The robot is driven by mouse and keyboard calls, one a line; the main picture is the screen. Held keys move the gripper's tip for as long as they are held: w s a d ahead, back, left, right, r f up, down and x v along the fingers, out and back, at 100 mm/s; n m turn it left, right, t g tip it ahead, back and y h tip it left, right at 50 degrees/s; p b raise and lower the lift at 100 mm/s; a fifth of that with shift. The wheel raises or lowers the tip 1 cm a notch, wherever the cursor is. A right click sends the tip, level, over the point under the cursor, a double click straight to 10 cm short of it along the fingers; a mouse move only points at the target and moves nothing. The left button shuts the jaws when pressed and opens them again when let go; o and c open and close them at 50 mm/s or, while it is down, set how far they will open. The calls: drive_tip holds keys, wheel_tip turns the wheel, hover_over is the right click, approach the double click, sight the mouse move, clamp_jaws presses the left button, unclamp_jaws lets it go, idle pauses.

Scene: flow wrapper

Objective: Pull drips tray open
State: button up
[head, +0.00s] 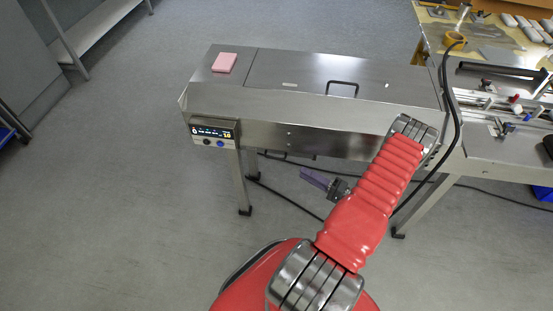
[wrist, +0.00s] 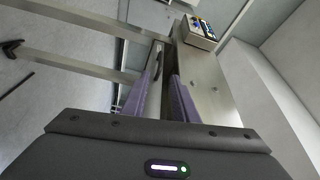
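The flow wrapper (head: 330,108) is a steel machine on legs, with a flat cover on top. A dark handle (head: 288,156) shows under its front lower edge in the head view, and I take it to be the drips tray's handle. The tray itself is mostly hidden under the machine. In the wrist view a dark handle (wrist: 158,62) shows ahead, between the finger lines. My gripper (head: 312,178) has purple fingers and is in front of and below the machine's front. In the wrist view its fingers (wrist: 163,82) are apart, with no object clearly held between them.
A control box (head: 213,132) hangs at the machine's front left; it also shows in the wrist view (wrist: 198,32). A pink block (head: 225,62) lies on top. Black cables run over the floor beneath. A cluttered bench (head: 500,155) adjoins at right. The floor at left is clear.

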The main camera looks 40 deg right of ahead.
sight(277, 158)
drive_tip(key=x, duration=1.4)
drive_tip(key=shift+s, duration=0.1)
drive_tip(key=shift+c, duration=0.4)
drive_tip(key=shift+a, duration=0.1)
clamp_jaws()
drive_tip(key=shift+f, duration=0.1)
idle(1.0)
